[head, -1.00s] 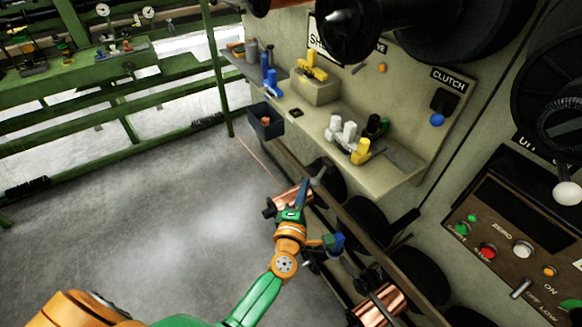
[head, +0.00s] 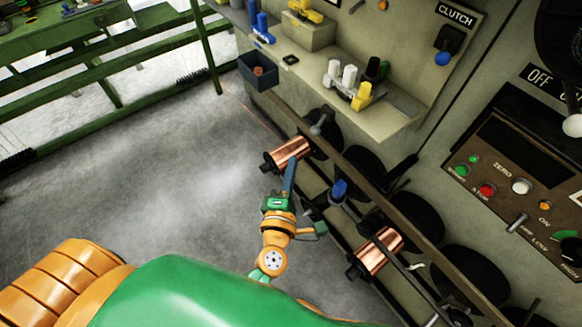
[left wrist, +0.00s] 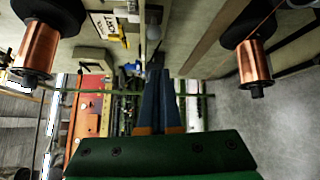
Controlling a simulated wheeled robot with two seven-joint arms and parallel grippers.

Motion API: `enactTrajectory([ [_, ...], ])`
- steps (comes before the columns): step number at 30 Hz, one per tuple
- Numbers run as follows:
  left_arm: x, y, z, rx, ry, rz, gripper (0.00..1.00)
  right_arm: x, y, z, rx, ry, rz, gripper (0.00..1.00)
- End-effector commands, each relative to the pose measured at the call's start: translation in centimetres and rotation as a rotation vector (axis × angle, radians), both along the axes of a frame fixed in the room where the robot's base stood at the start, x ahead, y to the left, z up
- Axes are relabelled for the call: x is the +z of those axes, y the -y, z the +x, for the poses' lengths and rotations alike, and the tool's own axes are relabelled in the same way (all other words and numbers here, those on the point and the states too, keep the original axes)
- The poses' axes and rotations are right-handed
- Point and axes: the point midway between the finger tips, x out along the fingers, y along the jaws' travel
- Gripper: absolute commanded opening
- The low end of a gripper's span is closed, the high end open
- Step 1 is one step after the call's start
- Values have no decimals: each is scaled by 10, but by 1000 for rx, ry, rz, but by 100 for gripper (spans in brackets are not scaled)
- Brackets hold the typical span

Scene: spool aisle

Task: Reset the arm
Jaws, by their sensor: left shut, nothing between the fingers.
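My left gripper (head: 289,178) is shut and empty. In the head view its dark blue fingers point up the picture, just below a copper spool (head: 287,154) on the machine's side; whether they touch it I cannot tell. In the left wrist view the gripper's fingers (left wrist: 158,100) lie together with nothing between them. That view has one copper spool (left wrist: 36,50) at the left and another copper spool (left wrist: 251,62) at the right, both clear of the fingers. My right gripper is in neither view.
A second copper spool (head: 379,250) sits on the machine lower right of the gripper. A shelf (head: 318,112) with small blue, white and yellow parts and a dark bin (head: 259,72) are above. A control panel (head: 510,180) is at the right. The grey floor (head: 150,190) at left is clear.

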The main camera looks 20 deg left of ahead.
Motion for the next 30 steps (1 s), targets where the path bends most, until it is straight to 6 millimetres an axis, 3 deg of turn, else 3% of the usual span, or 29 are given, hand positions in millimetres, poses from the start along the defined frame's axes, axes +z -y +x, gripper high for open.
enactTrajectory([
  [13,0,1,-1,0,0,0,0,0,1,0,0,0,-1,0],
  [16,-16,8,-4,-53,-46,90,0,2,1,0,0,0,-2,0],
  [17,-30,14,-6,-97,-84,160,0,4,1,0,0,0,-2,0],
  [20,-109,35,-34,-344,-279,513,0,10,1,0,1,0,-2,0],
  [21,-146,38,-54,-469,-371,666,0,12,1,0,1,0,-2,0],
  [23,-199,34,-92,-659,-506,869,0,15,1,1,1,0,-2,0],
  [24,-230,26,-122,-787,-591,989,0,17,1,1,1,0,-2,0],
  [27,-285,-6,-196,-1088,-777,1222,0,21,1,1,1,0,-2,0],
  [30,-313,-41,-258,-1334,-913,1363,0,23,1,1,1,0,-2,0],
])
